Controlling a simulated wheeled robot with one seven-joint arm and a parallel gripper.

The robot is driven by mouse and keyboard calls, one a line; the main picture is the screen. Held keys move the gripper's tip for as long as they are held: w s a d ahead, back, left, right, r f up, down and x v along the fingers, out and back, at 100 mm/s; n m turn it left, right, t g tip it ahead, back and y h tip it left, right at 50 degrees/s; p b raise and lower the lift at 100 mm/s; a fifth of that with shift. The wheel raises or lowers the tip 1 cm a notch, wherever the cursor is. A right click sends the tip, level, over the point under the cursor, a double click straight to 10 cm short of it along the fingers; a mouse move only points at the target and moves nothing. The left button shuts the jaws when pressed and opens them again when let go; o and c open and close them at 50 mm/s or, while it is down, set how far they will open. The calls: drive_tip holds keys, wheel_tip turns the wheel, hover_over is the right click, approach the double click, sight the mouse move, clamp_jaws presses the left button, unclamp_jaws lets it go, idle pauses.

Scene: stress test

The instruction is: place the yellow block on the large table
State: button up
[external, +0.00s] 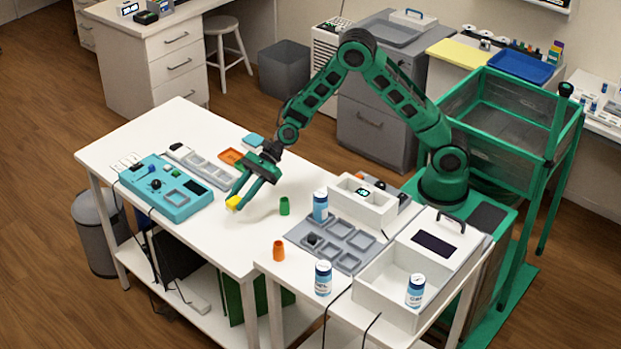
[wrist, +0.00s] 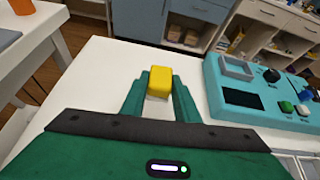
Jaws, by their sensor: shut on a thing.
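The yellow block (external: 232,202) is small and box-shaped. It is held between the fingertips of my gripper (external: 237,193), which is shut on it. In the external view the block appears over the white large table (external: 215,235), near its front edge; I cannot tell whether it touches the top. In the wrist view the yellow block (wrist: 160,82) sits between the two green fingers, with the white table top (wrist: 95,82) around and below it. The lower part of the block is hard to make out.
A teal device (external: 165,203) stands left of my gripper. A green cup (external: 284,206) stands to the right. An orange cup (external: 278,250) is on the smaller front table. A grey tray (external: 297,238) and white bins lie further right. The table front between them is clear.

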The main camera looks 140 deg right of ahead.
sight(240, 216)
drive_tip(key=shift+d+f, duration=0.15)
drive_tip(key=shift+f, duration=1.9)
drive_tip(key=shift+f, duration=0.1)
drive_tip(key=o, duration=1)
drive_tip(key=shift+o, duration=0.2)
drive_tip(key=v, duration=1.2)
